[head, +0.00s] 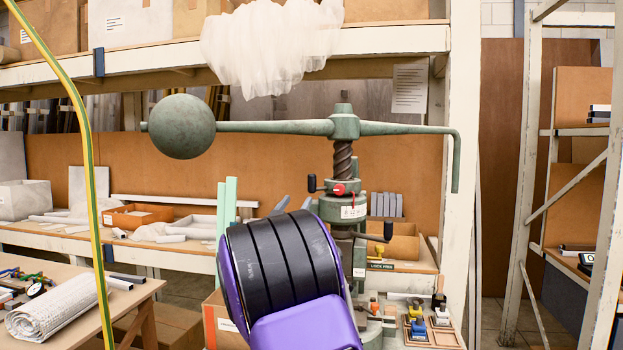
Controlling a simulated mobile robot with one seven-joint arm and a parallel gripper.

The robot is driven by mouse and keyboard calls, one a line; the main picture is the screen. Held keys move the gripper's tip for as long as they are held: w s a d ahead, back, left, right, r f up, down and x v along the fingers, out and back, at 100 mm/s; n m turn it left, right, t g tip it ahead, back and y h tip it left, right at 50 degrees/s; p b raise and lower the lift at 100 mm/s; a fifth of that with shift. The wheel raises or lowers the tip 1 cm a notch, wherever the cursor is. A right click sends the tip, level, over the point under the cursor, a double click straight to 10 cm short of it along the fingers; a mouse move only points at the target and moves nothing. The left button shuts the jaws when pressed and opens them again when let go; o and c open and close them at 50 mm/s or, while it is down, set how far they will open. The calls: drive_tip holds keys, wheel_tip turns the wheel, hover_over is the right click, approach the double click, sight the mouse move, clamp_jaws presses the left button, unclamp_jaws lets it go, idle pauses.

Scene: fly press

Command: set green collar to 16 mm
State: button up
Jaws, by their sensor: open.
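The fly press (343,125) stands right of centre, with a grey-green cross arm, a ball weight (183,127) at left and a threaded screw. A red knob (339,189) and a black handle (312,183) sit on the press head below the screw. I cannot make out a green collar or a millimetre scale; my purple and black arm covers part of the lower press. Two slanted blue-grey tips showing above my arm appear to be my gripper (294,204). They stand apart, left of the press head, with nothing visible between them. The rest of the gripper is hidden.
A black-knobbed lever (387,231) sticks out right of the press. Small coloured blocks (416,322) lie at its foot. A bench (75,243) runs behind, and a wooden table (90,282) with a white roll (52,302) is at left. A yellow-green cable (83,110) hangs at left.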

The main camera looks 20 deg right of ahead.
sight(310, 182)
drive_tip(key=p+x, duration=0.2)
drive_tip(key=x, duration=1.1)
drive_tip(key=shift+s, duration=0.1)
drive_tip(key=shift+c, duration=0.4)
drive_tip(key=shift+r, duration=0.1)
clamp_jaws()
idle(0.4)
